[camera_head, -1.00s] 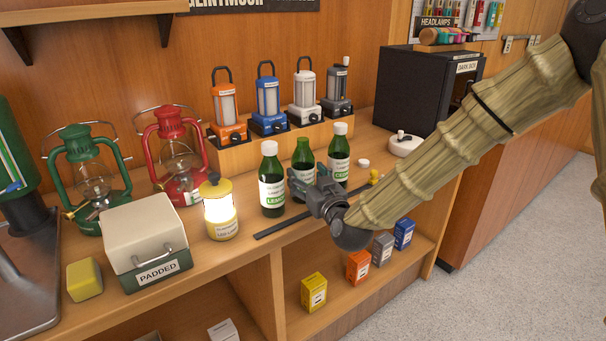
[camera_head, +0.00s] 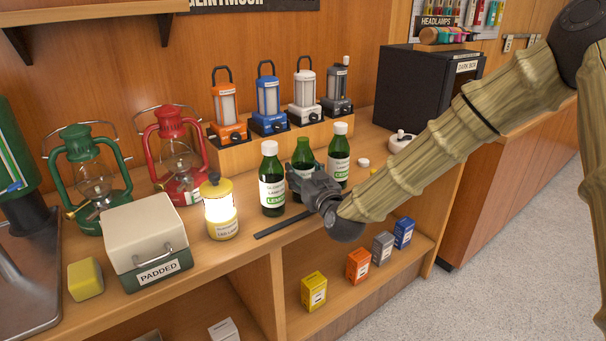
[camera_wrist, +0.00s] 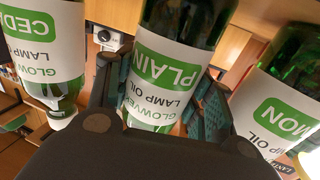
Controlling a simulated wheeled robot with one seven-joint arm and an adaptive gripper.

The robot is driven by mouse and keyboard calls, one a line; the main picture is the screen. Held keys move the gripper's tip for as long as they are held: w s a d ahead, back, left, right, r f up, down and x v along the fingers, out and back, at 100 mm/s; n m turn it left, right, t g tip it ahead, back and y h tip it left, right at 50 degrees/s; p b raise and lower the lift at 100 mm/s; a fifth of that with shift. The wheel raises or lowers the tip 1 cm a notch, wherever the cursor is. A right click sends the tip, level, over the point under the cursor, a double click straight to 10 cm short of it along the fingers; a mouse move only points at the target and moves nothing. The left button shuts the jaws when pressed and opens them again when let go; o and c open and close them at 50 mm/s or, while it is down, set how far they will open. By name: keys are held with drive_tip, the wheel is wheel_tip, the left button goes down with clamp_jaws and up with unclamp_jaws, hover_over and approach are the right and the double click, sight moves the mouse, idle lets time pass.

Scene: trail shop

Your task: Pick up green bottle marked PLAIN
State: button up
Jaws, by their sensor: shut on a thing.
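The green bottle marked PLAIN (camera_wrist: 172,72) stands between the fingers of my gripper (camera_wrist: 165,95) in the wrist view, its label facing the camera. In the head view the same bottle (camera_head: 303,152) is the middle one of three, its lower part hidden behind my gripper (camera_head: 312,183). My gripper is shut on it. I cannot tell whether its base touches the counter. A bottle marked LEMON (camera_head: 272,180) stands to its left and a bottle marked CEDAR (camera_head: 339,160) to its right.
A lit yellow lantern (camera_head: 220,208) stands left of the bottles. A dark strip (camera_head: 283,224) lies on the counter in front. Several small lanterns stand on a wooden riser (camera_head: 262,150) behind. A white cap (camera_head: 364,162) lies to the right. A box marked PADDED (camera_head: 150,235) is at left.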

sight(307, 164)
drive_tip(key=shift+r, duration=0.25)
drive_tip(key=shift+r, duration=1.6)
drive_tip(key=r+b+v, duration=0.1)
drive_tip(key=v, duration=1.4)
drive_tip(key=shift+s+a+r+b, duration=0.15)
drive_tip(key=shift+s+r+b, duration=0.05)
drive_tip(key=shift+s+b, duration=0.2)
drive_tip(key=shift+s, duration=0.15)
